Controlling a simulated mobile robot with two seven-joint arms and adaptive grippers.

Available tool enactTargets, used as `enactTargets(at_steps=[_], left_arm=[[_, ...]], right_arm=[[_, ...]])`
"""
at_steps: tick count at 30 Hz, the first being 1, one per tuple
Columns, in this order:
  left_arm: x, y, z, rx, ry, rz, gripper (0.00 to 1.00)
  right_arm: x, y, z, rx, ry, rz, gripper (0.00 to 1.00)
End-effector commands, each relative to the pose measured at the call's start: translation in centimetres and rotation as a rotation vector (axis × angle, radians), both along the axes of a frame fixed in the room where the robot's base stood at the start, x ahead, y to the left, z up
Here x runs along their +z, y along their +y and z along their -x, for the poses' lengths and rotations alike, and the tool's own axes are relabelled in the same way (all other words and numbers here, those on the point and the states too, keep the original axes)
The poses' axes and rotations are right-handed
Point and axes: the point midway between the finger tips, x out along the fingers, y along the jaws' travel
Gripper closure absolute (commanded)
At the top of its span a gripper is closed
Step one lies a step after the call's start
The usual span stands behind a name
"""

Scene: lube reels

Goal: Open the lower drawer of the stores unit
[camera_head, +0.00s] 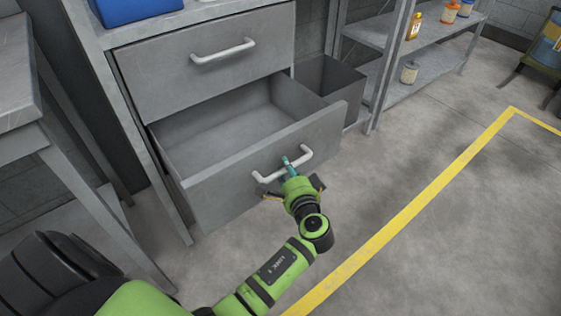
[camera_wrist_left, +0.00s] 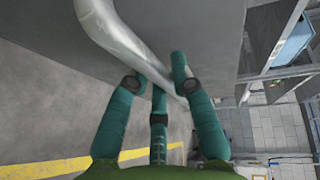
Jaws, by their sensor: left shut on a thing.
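The stores unit (camera_head: 105,38) is a grey metal cabinet in the head view. Its lower drawer (camera_head: 208,188) stands pulled out, and its inside looks empty. A white bar handle (camera_head: 265,179) is on the drawer's front. My left gripper (camera_head: 288,165) is shut on this handle, with its teal fingers around the bar. The left wrist view shows the handle (camera_wrist_left: 130,50) running between the fingers (camera_wrist_left: 160,105). The upper drawer (camera_head: 165,75) is closed and has a similar handle (camera_head: 222,51). My right gripper is not in view.
A blue box (camera_head: 135,8) sits on top of the unit. A grey bench (camera_head: 18,75) stands close at left. At right are an open grey bin (camera_head: 335,80) and shelves (camera_head: 430,62) with several containers. Bare floor with a yellow line (camera_head: 420,200) lies at right.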

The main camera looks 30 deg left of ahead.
Motion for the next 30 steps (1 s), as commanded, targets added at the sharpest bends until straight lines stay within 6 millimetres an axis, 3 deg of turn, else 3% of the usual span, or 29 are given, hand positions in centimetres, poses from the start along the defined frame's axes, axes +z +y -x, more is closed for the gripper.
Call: enactTargets(at_steps=[14, 15, 16, 26, 30], left_arm=[[0.0, -0.6, 0.3, 0.000, -0.002, 0.002, 1.00], [0.0, -0.6, 0.3, -0.001, -0.002, 0.001, 0.65], [0.0, -0.6, 0.3, -0.001, -0.002, 0.001, 0.53], [0.0, -0.7, 0.3, 0.000, -0.001, 0.001, 0.51], [0.1, -1.5, 1.1, -0.003, -0.001, 0.003, 0.51]], right_arm=[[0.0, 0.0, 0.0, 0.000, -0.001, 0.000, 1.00], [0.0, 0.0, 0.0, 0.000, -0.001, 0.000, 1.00], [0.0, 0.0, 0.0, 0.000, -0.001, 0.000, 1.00], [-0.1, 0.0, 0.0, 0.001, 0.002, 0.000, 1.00], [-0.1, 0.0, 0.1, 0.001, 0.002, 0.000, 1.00]])
